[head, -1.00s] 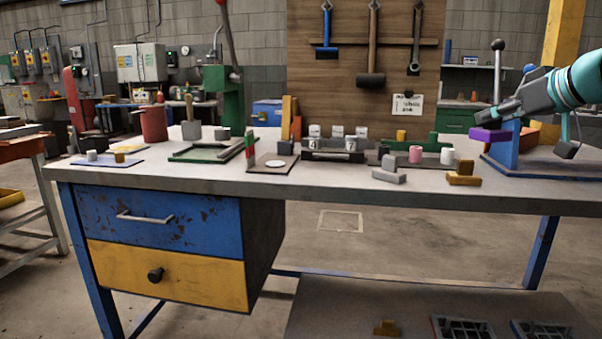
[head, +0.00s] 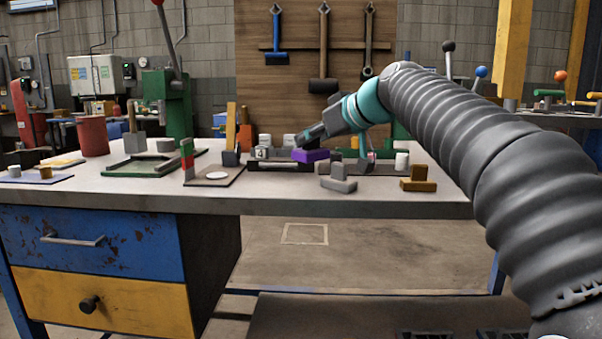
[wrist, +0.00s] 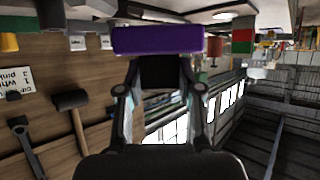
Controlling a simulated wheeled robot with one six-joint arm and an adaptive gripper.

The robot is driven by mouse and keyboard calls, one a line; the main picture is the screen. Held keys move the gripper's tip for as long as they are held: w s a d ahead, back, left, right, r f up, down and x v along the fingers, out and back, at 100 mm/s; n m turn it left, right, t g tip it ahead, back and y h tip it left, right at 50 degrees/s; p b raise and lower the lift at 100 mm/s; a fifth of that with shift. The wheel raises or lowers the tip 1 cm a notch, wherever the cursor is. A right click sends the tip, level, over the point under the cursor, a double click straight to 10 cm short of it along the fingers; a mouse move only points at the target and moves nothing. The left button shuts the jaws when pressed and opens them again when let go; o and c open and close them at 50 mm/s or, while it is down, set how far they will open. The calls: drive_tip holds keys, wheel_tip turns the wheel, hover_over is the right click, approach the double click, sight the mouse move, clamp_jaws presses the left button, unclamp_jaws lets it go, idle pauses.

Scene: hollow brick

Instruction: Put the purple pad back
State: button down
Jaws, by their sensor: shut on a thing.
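The purple pad (head: 310,155) is a small flat block in my gripper (head: 303,143). My gripper is shut on it and holds it over the back middle of the workbench, in front of the black rack with white numbered blocks (head: 260,154). In the wrist view the purple pad (wrist: 158,39) lies across the fingertips of my gripper (wrist: 160,62). I cannot tell whether the pad touches anything below it. The pad and my gripper hide part of the rack.
On the workbench (head: 230,205), a grey stepped block (head: 338,180) and a mustard block (head: 418,180) stand near the front edge. A dark board with a white disc (head: 215,176) lies left of the rack. A green tray (head: 140,168) and red can (head: 93,136) are further left.

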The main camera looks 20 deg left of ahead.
sight(300, 150)
drive_tip(key=shift+s+a+f, duration=0.8)
drive_tip(key=shift+a+f, duration=0.05)
drive_tip(key=shift+a, duration=0.25)
drive_tip(key=shift+f+b, duration=0.75)
drive_tip(key=shift+f, duration=1.25)
drive_tip(key=shift+f, duration=0.15)
drive_tip(key=c, duration=0.7)
unclamp_jaws()
drive_tip(key=shift+c, duration=0.2)
drive_tip(key=shift+d+r, duration=0.1)
drive_tip(key=shift+r, duration=0.2)
drive_tip(key=v, duration=1.1)
drive_tip(key=shift+s+d, duration=0.2)
drive_tip(key=shift+d, duration=0.1)
